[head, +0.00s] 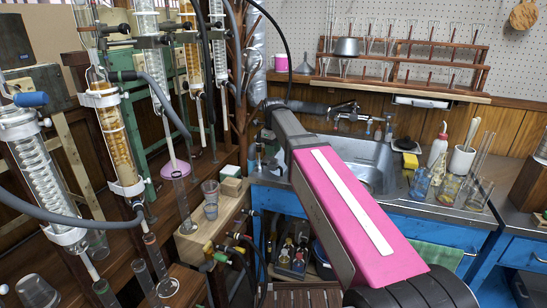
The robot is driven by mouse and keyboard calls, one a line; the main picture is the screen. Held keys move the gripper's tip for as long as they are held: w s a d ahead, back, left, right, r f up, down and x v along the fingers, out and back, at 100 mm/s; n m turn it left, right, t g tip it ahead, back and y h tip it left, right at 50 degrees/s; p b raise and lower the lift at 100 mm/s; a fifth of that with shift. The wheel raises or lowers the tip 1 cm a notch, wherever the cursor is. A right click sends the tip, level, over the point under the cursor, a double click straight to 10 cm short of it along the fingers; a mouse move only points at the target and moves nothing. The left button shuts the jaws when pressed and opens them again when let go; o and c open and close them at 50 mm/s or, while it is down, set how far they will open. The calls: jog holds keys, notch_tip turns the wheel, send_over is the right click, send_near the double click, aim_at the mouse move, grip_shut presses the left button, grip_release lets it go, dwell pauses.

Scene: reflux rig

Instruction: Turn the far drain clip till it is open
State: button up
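Several small coloured fittings (220,257) in yellow, red and green sit low in the middle of the head view, beside dark hoses. I cannot tell whether any of them is the far drain clip, or whether that clip is open or closed. The reflux rig's glass condensers (40,170) stand at the left in white clamps, with grey hoses running between them. My pink-and-dark arm reaches from the lower right up toward the sink. I cannot make out my gripper or its fingers in this view.
A sink (365,160) with a tap lies behind my arm, with bottles and glassware (450,190) at its right. A wooden rack (405,60) of glasses hangs above. A low wooden stand (200,236) holds a grey cup (210,199). Hoses and tubes crowd the left.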

jog(key=shift+f, duration=1.7)
grip_shut()
jog(key=shift+n, duration=1.6)
grip_release()
jog(key=shift+r, duration=0.1)
notch_tip(320, 180, up, 11)
jog(key=shift+f, duration=0.2)
